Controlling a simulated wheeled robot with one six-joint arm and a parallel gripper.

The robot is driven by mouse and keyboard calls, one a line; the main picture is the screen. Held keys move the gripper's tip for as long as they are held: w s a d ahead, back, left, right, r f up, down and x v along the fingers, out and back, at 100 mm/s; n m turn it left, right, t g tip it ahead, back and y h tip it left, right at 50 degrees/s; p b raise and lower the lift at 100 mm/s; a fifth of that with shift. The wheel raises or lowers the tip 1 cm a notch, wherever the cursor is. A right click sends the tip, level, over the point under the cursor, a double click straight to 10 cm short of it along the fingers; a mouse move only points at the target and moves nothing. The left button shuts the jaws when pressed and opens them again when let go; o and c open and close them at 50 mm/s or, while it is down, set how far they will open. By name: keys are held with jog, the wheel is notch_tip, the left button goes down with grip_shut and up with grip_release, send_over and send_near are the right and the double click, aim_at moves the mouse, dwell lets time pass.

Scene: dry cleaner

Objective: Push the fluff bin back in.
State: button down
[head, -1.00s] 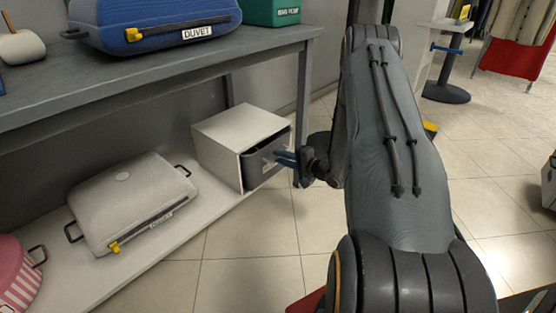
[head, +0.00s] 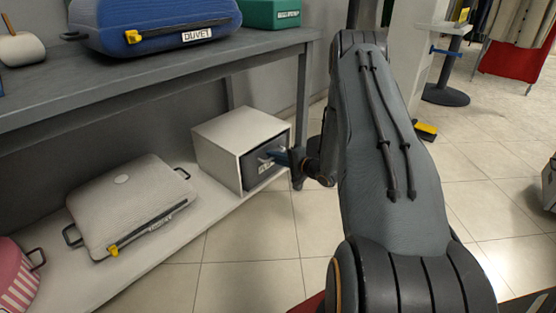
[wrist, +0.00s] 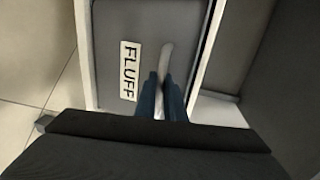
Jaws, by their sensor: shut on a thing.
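The fluff bin is a dark grey drawer (head: 253,175) in a white box-shaped housing (head: 217,150) on the low shelf. In the head view its front sits about level with the housing's opening. In the wrist view the grey bin front (wrist: 120,30) carries a white label reading FLUFF (wrist: 129,71) and a pale upright handle (wrist: 166,60). My gripper (head: 275,157) is at the bin front, and its blue fingers (wrist: 160,97) are shut on the handle. Whether the bin is fully seated is hard to tell.
A grey case (head: 130,205) lies on the low shelf (head: 215,205) left of the housing. The table above (head: 150,85) bears a blue duvet bag (head: 150,22). Tiled floor (head: 245,250) is clear in front.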

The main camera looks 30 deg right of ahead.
jog(key=shift+r+x, duration=0.2)
jog(key=shift+x, duration=0.85)
jog(key=c, duration=2.1)
grip_release()
jog(key=shift+w, duration=0.1)
jog(key=shift+p+v, duration=1.45)
jog(key=shift+v, duration=2.55)
